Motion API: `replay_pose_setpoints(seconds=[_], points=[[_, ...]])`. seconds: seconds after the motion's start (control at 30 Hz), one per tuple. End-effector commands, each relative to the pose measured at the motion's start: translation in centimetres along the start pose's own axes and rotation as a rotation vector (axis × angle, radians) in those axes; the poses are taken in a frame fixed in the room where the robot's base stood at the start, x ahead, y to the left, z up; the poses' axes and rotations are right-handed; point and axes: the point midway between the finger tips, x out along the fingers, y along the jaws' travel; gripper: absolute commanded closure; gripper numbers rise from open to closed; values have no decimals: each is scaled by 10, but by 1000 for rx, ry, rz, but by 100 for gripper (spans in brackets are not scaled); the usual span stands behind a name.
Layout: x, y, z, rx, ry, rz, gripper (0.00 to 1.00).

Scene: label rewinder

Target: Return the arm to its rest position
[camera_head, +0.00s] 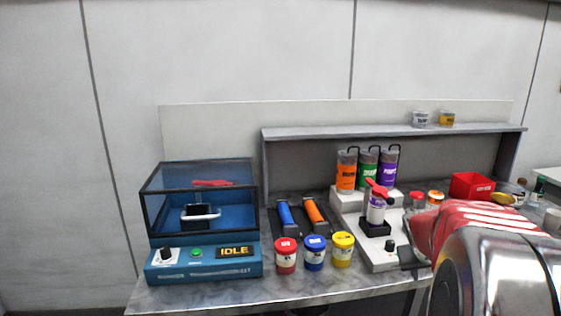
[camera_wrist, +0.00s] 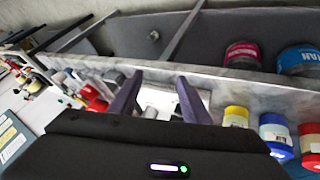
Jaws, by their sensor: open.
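My gripper (camera_wrist: 160,76) shows in the wrist view as two dark purplish fingers set apart, with nothing held between them. Beyond the gap is a pale, bright surface at the table's edge. In the head view my arm, with red and white stripes and a chrome housing, fills the lower right corner, over the right part of the table. It hides part of the bench there. The gripper's fingertips cannot be made out clearly in that view.
A marble-look table (camera_head: 190,297) holds a blue machine (camera_head: 205,262) reading IDLE, red (camera_head: 286,257), blue (camera_head: 314,254) and yellow (camera_head: 343,250) jars, a white device (camera_head: 385,258) and a red bin (camera_head: 472,187). A grey shelf (camera_head: 390,131) spans the back. The wall above is clear.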

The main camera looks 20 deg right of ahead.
Motion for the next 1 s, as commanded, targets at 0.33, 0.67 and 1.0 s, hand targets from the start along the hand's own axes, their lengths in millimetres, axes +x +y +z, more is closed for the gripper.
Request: replay_pose_setpoints(seconds=[0.33, 0.67, 1.0], points=[[-86, -111, 77, -45, -132, -184, 57], [-160, -191, 148, -120, -176, -360, 57], [-225, -243, 189, -239, -58, -505, 57]])
